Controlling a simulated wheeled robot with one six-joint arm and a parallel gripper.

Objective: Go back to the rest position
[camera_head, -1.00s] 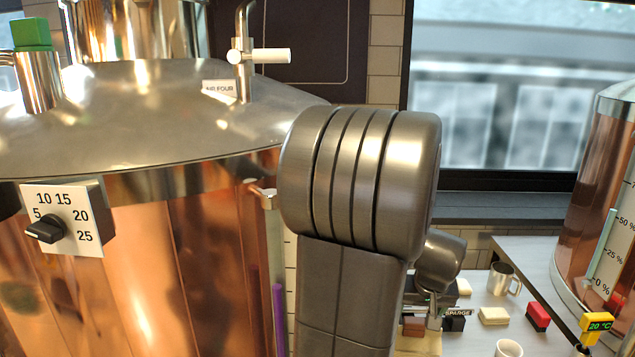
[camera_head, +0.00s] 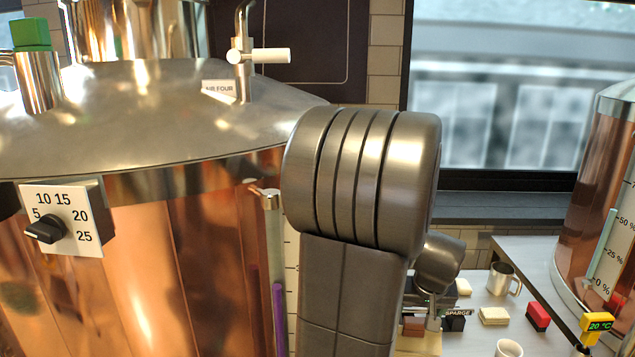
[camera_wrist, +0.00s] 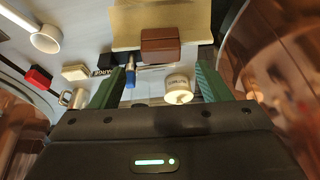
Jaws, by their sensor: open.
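My gripper shows in the wrist view (camera_wrist: 160,72), with its two dark green fingers wide apart. It is open, and nothing is clamped between the fingers. In the head view my grey arm stands upright in the middle and hides part of the counter; the gripper itself cannot be made out there.
A large copper kettle (camera_head: 150,280) with a black dial (camera_head: 62,220) fills the left. Another copper vessel (camera_head: 590,190) stands right. The counter holds a steel mug (camera_head: 503,279), a red block (camera_head: 537,316), a white cup (camera_head: 508,348) and a brown block (camera_wrist: 160,46).

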